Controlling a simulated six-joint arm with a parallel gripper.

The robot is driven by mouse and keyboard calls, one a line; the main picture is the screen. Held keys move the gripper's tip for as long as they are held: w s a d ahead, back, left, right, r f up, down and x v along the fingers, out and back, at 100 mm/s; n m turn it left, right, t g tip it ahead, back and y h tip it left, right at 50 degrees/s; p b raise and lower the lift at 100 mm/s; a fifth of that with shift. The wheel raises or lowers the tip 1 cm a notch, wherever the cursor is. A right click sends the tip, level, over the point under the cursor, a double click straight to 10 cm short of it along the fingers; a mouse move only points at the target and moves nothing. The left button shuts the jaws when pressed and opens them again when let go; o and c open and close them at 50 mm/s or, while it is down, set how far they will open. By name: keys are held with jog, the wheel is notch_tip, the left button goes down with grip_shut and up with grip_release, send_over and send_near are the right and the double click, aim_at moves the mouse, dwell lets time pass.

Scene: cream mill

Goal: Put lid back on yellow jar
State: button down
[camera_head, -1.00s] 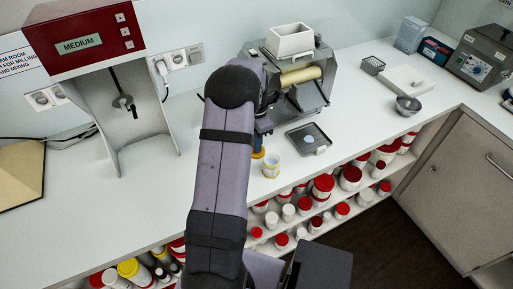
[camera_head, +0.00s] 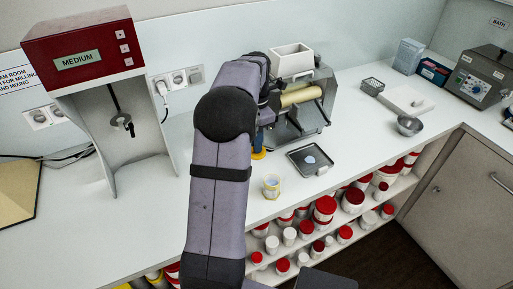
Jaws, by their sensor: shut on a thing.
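The yellow jar (camera_head: 271,189) is a small pale pot with yellow on it. It stands on the white counter near its front edge, and its top looks open. A yellow lid (camera_head: 258,154) shows beside my arm, up and left of the jar and apart from it. My gripper (camera_head: 261,146) is mostly hidden behind my arm. It is shut on the yellow lid and appears to hold it above the counter. The fingertips are too small and covered to make out clearly.
A dark tray (camera_head: 310,160) with a pale blob lies right of the jar. The roller mill (camera_head: 300,95) stands behind. A red-topped mixer (camera_head: 85,50) stands at left. Jars with red lids (camera_head: 325,206) fill the shelf below. The counter left of my arm is clear.

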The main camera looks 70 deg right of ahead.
aim_at(264, 151)
jog(key=shift+m, duration=0.3)
jog(key=r, duration=0.1)
jog(key=s+r+p, duration=0.2)
jog(key=r, duration=0.1)
jog(key=shift+s+d, duration=0.15)
jog(key=shift+d, duration=0.15)
jog(key=s+a+f+p, duration=0.2)
jog(key=s+a+p, duration=0.1)
jog(key=a, duration=0.4)
jog(key=shift+s, duration=0.85)
jog(key=shift+f, duration=0.2)
notch_tip(264, 151, down, 4)
jog(key=b, duration=0.3)
jog(key=shift+f, duration=0.1)
jog(key=shift+f+p, duration=0.3)
jog(key=shift+f, duration=0.35)
dwell(2.4)
